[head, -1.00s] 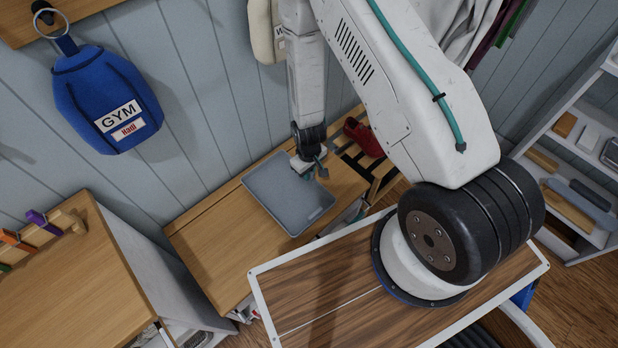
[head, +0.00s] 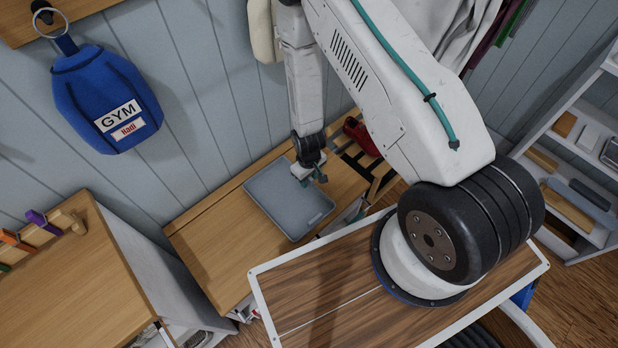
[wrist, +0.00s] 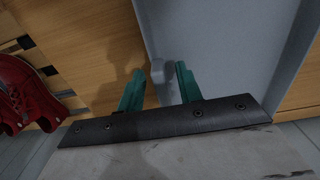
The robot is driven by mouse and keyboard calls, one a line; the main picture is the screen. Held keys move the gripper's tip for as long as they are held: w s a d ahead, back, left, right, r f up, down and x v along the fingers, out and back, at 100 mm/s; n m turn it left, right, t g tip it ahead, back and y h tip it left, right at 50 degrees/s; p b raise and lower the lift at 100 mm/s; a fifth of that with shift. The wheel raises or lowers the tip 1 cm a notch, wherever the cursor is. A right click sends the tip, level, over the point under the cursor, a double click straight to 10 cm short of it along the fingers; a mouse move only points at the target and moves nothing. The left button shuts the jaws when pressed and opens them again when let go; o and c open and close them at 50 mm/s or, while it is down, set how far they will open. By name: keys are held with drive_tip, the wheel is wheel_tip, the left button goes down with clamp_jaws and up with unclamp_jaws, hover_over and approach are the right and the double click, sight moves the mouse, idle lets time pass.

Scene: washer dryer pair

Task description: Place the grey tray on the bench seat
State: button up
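The grey tray (head: 290,205) lies over the wooden bench seat (head: 215,250), near its right end, and looks flat. I cannot tell from these views whether its whole underside touches the seat. My gripper (head: 309,176) is at the tray's upper right edge in the head view. In the wrist view my gripper (wrist: 160,88) has its two teal fingers apart, one over the tray (wrist: 225,50) and one outside its edge. A small pale grey piece shows between the fingers, with visible gaps on both sides.
Red shoes (wrist: 28,92) sit on the slatted part right of the tray. A blue GYM bag (head: 108,100) hangs on the wall. A wooden cabinet (head: 75,285) stands left, and a shelf unit (head: 590,150) stands right. The bench's left part is clear.

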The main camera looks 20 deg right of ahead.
wheel_tip(320, 180, up, 7)
drive_tip(key=shift+r, duration=0.2)
idle(0.4)
